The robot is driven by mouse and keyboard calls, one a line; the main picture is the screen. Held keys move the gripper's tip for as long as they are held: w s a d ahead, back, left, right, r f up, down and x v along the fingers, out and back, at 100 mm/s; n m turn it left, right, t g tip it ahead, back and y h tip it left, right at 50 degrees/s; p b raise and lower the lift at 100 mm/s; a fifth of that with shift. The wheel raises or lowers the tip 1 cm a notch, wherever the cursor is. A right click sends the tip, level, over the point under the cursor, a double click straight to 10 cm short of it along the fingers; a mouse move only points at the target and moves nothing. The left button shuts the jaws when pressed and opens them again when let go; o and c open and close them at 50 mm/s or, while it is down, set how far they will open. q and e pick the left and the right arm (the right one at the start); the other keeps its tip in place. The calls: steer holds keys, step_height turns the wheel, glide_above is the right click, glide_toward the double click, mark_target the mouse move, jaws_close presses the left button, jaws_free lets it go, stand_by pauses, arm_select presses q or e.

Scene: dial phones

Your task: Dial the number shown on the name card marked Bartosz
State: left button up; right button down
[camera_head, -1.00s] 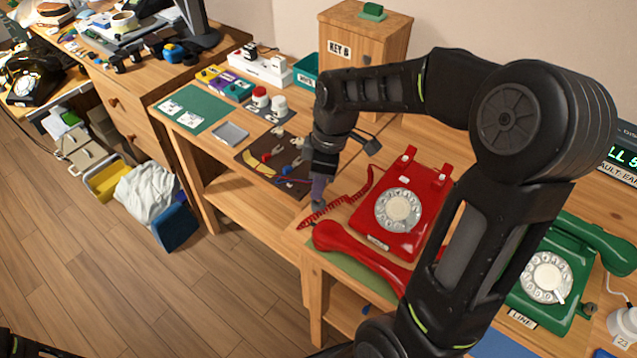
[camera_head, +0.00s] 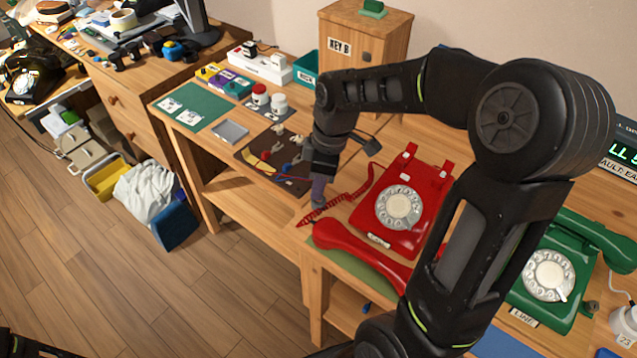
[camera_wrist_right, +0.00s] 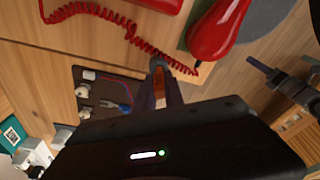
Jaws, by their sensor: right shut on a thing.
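A red dial phone (camera_head: 412,180) stands on the wooden desk, its round dial (camera_head: 398,207) facing up. Its red handset (camera_head: 360,252) lies off the cradle on a green mat in front. My right gripper (camera_head: 317,203) is low over the desk, left of the phone, shut on the red coiled cord (camera_head: 345,199). In the right wrist view the cord (camera_wrist_right: 132,35) runs past the fingertips (camera_wrist_right: 158,68). A green dial phone (camera_head: 545,275) stands at right, partly behind my arm. No card legibly reads Bartosz. A dark part, apparently my left gripper (camera_wrist_right: 262,70), shows in the wrist view; its jaws are unclear.
White cards (camera_head: 171,106) lie on a green mat (camera_head: 208,100) at the desk's left. A dark board (camera_head: 250,150) with small parts lies behind my right gripper. A wooden KEY B cabinet (camera_head: 370,50) stands at the back.

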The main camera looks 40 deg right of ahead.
steer(key=shift+f+b, duration=0.55)
steer(key=shift+f, duration=0.25)
steer(key=shift+r, duration=0.1)
steer(key=c, duration=1.3)
jaws_free()
steer(key=shift+c, duration=0.2)
steer(key=shift+r, duration=0.1)
step_height(320, 180, up, 8)
steer(key=shift+s+d+f, duration=0.25)
steer(key=shift+s+d, duration=0.15)
steer(key=shift+d, duration=0.05)
